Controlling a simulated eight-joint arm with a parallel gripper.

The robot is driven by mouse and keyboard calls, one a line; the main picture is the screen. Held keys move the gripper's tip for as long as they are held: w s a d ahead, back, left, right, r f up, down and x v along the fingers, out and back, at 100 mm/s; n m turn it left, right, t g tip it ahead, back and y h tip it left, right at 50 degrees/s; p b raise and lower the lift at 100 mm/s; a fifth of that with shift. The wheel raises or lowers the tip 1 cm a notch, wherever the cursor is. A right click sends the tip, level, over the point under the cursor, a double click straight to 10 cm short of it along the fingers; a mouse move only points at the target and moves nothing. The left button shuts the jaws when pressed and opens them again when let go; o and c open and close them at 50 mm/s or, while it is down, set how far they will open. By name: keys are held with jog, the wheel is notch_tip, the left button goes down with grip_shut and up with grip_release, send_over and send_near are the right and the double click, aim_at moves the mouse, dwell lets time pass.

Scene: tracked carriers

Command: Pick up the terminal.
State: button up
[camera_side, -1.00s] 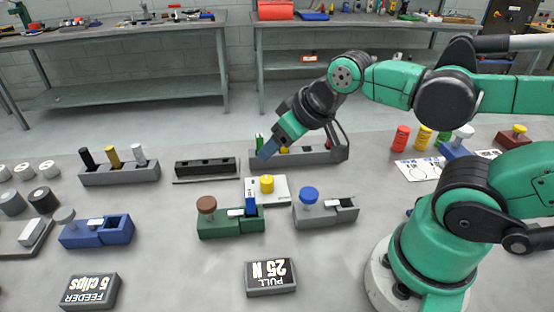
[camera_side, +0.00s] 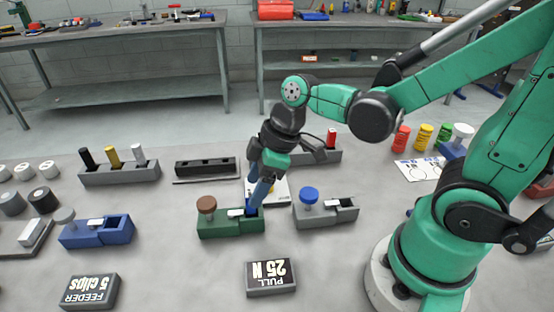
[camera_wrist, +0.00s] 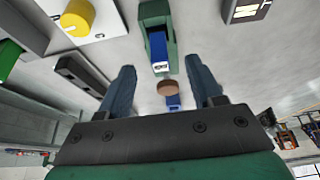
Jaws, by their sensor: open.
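I cannot tell how far the fingertips are above the block.
The green carrier's brown knob (camera_side: 206,204) stands at its left end. A grey carrier with a blue knob (camera_side: 308,194) is close on the right, a blue carrier (camera_side: 82,236) on the left. A "PULL 25 N" block (camera_side: 271,279) lies in front.

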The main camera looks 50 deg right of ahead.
aim_at(249, 194)
jog(key=shift+x, duration=1.85)
grip_shut()
